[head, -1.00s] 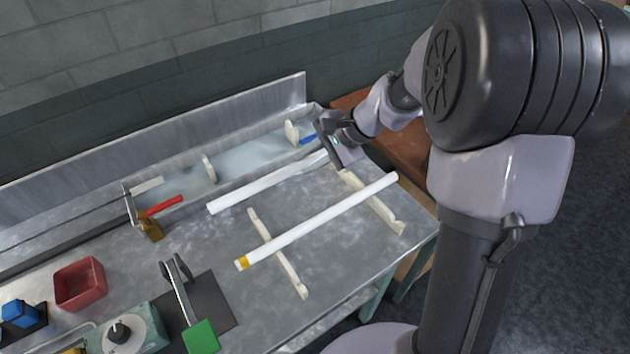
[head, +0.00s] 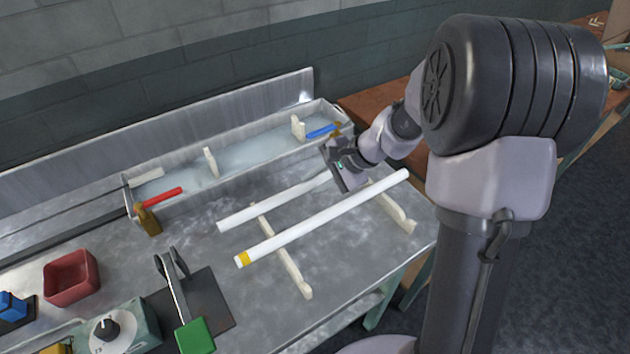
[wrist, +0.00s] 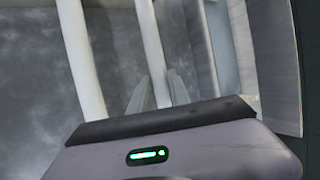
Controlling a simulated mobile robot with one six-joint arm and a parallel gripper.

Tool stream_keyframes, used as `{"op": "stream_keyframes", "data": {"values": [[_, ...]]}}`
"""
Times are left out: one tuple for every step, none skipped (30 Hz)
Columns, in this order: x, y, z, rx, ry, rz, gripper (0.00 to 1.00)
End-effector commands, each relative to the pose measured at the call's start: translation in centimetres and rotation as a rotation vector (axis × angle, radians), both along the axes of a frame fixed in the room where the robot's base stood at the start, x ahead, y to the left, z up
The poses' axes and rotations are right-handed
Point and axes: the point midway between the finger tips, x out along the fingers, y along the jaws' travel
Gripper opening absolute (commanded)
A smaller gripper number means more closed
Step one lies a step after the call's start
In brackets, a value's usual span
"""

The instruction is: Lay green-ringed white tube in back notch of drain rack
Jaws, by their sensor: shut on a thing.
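My gripper (head: 345,168) is shut on a white tube (head: 268,203) near its right end. No green ring shows on the visible part; the gripper hides some of that end. In the wrist view the held tube (wrist: 150,45) runs between the fingers (wrist: 155,95). The drain rack is two cream notched bars, a left one (head: 292,270) and a right one (head: 397,213). The held tube is near the back ends of the bars; I cannot tell whether it touches them. A yellow-ringed white tube (head: 325,217) lies across both bars, in front of the held tube.
A metal trough (head: 245,172) with cream supports, a red-handled piece (head: 163,198) and a blue piece (head: 322,131) runs behind the rack. A red bin (head: 72,280), a dial box (head: 115,333) and a green-ended lever (head: 195,335) stand to the left.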

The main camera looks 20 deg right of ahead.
Motion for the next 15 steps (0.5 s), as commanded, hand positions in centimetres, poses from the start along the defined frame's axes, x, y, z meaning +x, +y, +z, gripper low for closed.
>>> {"op": "stream_keyframes", "data": {"values": [[0.0,0.0,-0.24,0.0,0.0,0.0,0.0],[0.0,0.0,-0.17,0.0,0.0,0.0,0.26],[0.0,-0.01,-0.11,0.0,0.0,0.0,0.34],[0.0,0.0,-0.09,0.0,0.0,0.0,0.4],[0.01,0.0,-0.09,0.0,0.0,0.0,0.44],[0.0,0.0,-0.08,0.0,0.0,0.0,0.44],[0.0,0.0,-0.08,0.0,0.0,0.0,0.44],[0.0,0.0,-0.07,0.0,0.0,0.0,0.44],[0.0,0.0,-0.07,0.0,0.0,0.0,0.44],[0.0,0.0,-0.07,0.0,0.0,0.0,0.44],[0.0,0.0,-0.07,0.0,0.0,0.0,0.44],[0.0,0.0,-0.07,0.0,0.0,0.0,0.44],[0.0,0.0,-0.04,0.0,0.0,0.0,0.44],[0.0,0.0,0.1,0.0,0.0,0.0,0.44],[0.0,0.0,0.51,0.0,0.0,0.0,0.44]]}}
